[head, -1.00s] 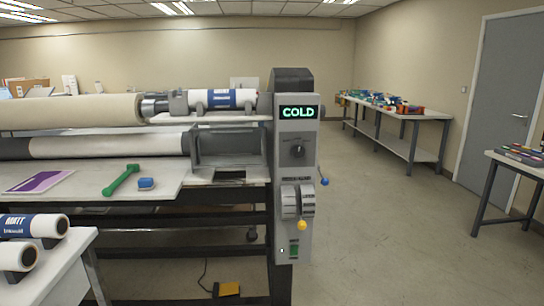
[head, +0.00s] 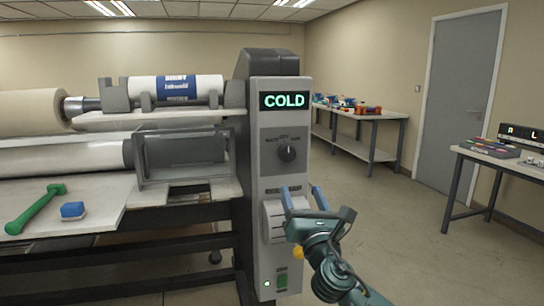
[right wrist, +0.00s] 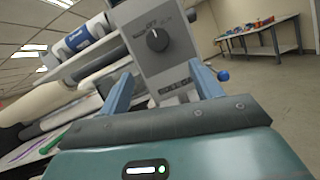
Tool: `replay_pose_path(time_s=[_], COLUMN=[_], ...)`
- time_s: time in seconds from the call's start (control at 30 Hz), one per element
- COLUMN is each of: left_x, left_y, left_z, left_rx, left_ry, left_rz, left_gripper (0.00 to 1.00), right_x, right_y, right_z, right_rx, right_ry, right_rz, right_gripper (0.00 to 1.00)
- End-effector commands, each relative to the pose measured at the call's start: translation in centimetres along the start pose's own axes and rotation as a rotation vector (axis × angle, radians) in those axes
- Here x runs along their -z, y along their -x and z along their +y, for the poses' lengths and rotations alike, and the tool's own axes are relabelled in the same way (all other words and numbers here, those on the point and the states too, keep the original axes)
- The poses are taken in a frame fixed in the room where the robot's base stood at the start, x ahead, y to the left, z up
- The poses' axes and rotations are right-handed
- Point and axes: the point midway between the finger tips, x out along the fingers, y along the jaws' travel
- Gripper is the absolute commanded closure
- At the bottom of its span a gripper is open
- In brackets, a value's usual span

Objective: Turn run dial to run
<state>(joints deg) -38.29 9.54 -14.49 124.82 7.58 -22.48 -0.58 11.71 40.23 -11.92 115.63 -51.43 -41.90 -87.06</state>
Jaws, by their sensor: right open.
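The run dial (head: 287,152) is a round black knob on the grey control panel (head: 272,118) of the laminator, below a green display (head: 285,101) reading COLD. Small labels surround the dial; they are too small to read surely. The dial also shows in the right wrist view (right wrist: 157,41), upper middle, beyond the fingers. My right gripper (head: 302,192) is open and empty, in front of the panel and below the dial, apart from it. Its two blue fingers frame the lower panel in the right wrist view (right wrist: 163,85). My left gripper is not in view.
A lever with a yellow ball (head: 298,253) is partly behind my right gripper. A green button (head: 282,281) sits low on the panel. A green tool (head: 34,209) and blue block (head: 73,210) lie on the laminator's table at left. The floor right of the panel is clear.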

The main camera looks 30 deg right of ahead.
Motion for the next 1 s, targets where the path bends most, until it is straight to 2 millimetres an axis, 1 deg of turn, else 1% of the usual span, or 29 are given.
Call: replay_pose_path(time_s=[0.13, 0.23, 0.37, 0.6, 0.7, 0.83, 1.0], left_x=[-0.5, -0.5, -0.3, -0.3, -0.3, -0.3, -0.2], left_y=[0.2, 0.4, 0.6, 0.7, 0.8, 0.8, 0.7], left_z=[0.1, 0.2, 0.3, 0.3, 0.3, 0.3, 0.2], left_rx=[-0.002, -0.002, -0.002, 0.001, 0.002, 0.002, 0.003], left_ry=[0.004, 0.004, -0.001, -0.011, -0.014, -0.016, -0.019], left_rz=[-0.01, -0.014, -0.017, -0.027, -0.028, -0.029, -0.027], left_gripper=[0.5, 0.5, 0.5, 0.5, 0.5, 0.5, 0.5], right_x=[-0.5, -0.6, -0.7, -0.7, -0.7, -0.6, -0.5], right_y=[-0.3, -1.4, -3.7, -8.9, -10.6, -12.2, -13.1], right_z=[0.1, 0.1, 0.1, 0.1, 0.1, 0.1, 0.1], right_rx=[-0.002, -0.002, 0.0, -0.001, -0.001, -0.001, -0.003], right_ry=[0.026, 0.028, 0.026, 0.023, 0.023, 0.024, 0.024], right_rz=[-0.016, -0.017, -0.017, -0.016, -0.015, -0.014, -0.013], right_gripper=[0.35, 0.35, 0.35, 0.35, 0.35, 0.35, 0.35])
